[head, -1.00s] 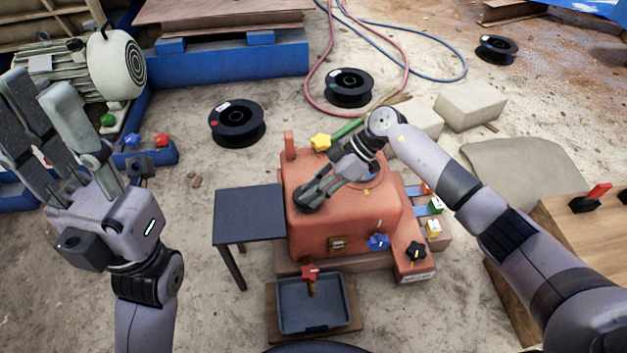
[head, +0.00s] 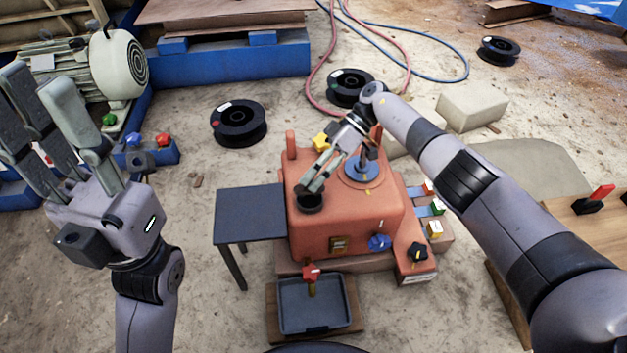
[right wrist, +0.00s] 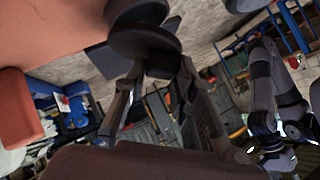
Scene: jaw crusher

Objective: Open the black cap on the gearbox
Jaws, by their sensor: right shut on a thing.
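The red gearbox (head: 355,220) stands in the middle of the head view. The round black cap (head: 309,203) sits at the left front of its top. My right gripper (head: 314,187) reaches down to the cap from behind and is shut on it. In the right wrist view the black cap (right wrist: 145,42) shows as a dark disc between the fingertips (right wrist: 155,66), close to the red housing (right wrist: 60,30). Whether the cap has come off its seat cannot be told. My left gripper (head: 40,88) is open and empty, fingers up, at the left.
A dark side table (head: 249,213) stands left of the gearbox. A grey tray (head: 313,303) with a red-handled tap (head: 311,273) above it is in front. A blue knob (head: 379,242), a black knob (head: 416,252) and coloured blocks (head: 436,229) line the front and right.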

